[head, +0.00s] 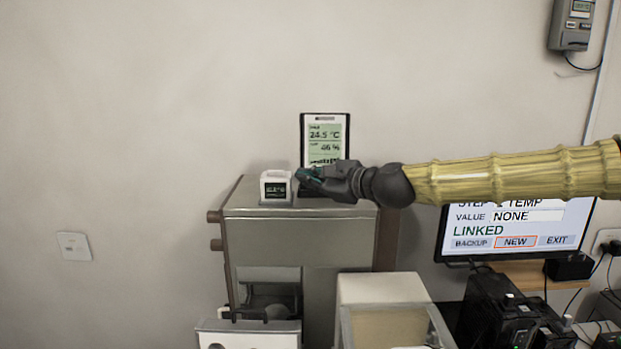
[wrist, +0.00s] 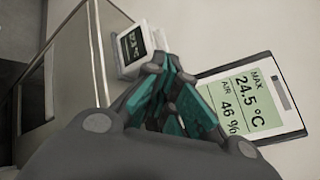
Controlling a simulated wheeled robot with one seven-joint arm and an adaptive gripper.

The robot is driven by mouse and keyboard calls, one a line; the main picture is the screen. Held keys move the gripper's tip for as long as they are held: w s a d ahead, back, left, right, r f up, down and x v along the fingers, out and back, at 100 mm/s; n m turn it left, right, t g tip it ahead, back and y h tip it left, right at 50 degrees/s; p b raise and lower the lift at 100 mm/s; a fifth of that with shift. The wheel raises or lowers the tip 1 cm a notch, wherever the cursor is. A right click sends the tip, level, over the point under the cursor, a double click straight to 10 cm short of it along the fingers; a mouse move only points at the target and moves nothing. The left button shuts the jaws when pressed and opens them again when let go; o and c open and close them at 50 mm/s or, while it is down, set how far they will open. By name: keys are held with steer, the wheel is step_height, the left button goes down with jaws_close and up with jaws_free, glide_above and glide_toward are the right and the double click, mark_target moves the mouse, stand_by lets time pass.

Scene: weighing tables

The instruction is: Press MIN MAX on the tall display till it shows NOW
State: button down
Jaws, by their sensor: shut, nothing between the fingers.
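The tall display (head: 325,133) stands upright in a dark frame on top of the grey cabinet. It reads 24.5 °C and 46 %. In the wrist view the tall display (wrist: 241,98) shows MAX beside 24.5 °C and AIR beside 46 %. My gripper (head: 304,175) is shut and empty, in front of the display's lower part at its left side. In the wrist view my gripper's teal fingertips (wrist: 168,62) lie between the tall display and a small white cube display. The MIN MAX button cannot be made out; my gripper covers the display's lower end. Contact cannot be told.
The small white display (head: 275,185) stands close left of my fingertips; it also shows in the wrist view (wrist: 131,64). The cabinet top (head: 245,199) has bare room at left. A monitor (head: 515,228) stands at right below my arm. A pale box (head: 380,287) is in front.

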steer(key=w, duration=0.1)
steer(key=w+f, duration=0.1)
steer(key=shift+w+a, duration=0.1)
steer(key=shift+w, duration=0.2)
steer(key=shift+w+b, duration=0.35)
steer(key=shift+w, duration=0.4)
steer(key=shift+w, duration=0.2)
stand_by(0.6)
steer(key=shift+w, duration=0.2)
steer(key=shift+w+b, duration=0.35)
steer(key=shift+b, duration=0.05)
stand_by(0.9)
steer(key=shift+s, duration=0.15)
stand_by(0.3)
steer(key=shift+s, duration=0.65)
